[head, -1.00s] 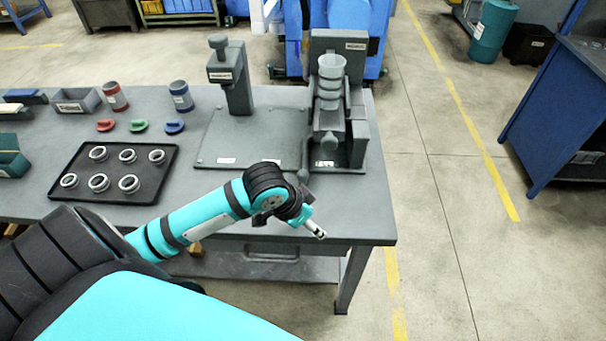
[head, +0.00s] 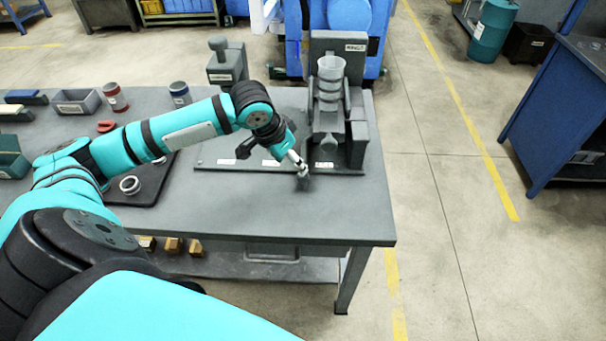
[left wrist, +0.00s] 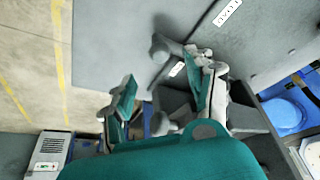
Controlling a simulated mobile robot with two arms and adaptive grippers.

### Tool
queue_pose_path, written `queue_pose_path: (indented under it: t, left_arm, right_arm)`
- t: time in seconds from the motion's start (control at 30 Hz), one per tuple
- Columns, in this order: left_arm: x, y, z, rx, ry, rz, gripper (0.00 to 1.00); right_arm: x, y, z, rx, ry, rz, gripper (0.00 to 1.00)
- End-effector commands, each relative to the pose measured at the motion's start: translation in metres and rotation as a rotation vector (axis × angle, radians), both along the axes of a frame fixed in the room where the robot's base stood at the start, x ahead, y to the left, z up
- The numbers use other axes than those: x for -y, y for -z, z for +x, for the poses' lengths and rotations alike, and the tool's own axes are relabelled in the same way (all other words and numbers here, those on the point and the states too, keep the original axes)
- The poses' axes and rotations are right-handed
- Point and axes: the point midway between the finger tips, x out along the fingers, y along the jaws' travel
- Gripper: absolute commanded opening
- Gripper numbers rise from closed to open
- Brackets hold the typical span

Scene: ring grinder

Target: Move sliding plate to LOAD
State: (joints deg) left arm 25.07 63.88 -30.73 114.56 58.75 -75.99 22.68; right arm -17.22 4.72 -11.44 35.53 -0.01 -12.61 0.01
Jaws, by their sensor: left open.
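The grinder (head: 357,130) is a grey machine at the right end of the bench, with a clear cup (head: 331,70) on top. Its grey base plate (head: 225,166) extends left and has small labels on the front edge, too small to read. I cannot clearly separate the sliding plate from this base. My left gripper (head: 302,170) is at the base's front edge, pointing down. In the left wrist view, my left gripper (left wrist: 163,88) has its fingers apart. A grey round knob (left wrist: 160,47) lies just beyond the fingers, and another (left wrist: 163,125) shows between them. Contact cannot be told.
My left arm covers part of the black ring tray (head: 140,195). Red (head: 114,97) and blue (head: 180,94) banded cups stand behind. The bench front (head: 260,215) is clear.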

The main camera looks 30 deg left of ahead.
Motion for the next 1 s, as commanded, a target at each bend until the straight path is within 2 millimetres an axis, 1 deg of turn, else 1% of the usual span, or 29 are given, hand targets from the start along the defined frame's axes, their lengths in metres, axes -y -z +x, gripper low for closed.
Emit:
queue_pose_path:
  t: [0.03,0.2,0.3,0.43,0.6,0.9,1.0]
  left_arm:
    - [0.002,0.011,0.003,-0.004,-0.001,-0.002,0.55]
    - [0.005,0.045,0.017,-0.004,-0.001,-0.002,0.55]
    - [0.007,0.062,0.024,-0.002,-0.001,-0.001,0.55]
    - [0.008,0.079,0.031,-0.001,-0.001,0.0,0.55]
    - [0.009,0.09,0.036,0.0,0.001,0.0,0.55]
    - [0.009,0.092,0.037,0.0,0.001,0.002,0.55]
    - [0.009,0.092,0.037,0.0,0.001,0.002,0.42]
  right_arm:
    - [0.0,-0.002,0.0,0.0,0.0,0.0,0.58]
    - [0.0,-0.006,0.0,0.0,0.001,0.0,0.58]
    - [0.0,-0.008,0.0,0.0,0.001,0.0,0.58]
    - [0.0,-0.009,0.0,0.0,0.001,0.0,0.58]
    - [-0.002,-0.01,0.0,0.0,0.002,0.002,0.58]
    - [-0.004,-0.009,0.0,0.0,0.002,0.004,0.58]
    - [-0.004,-0.009,0.0,0.0,0.002,0.004,0.58]
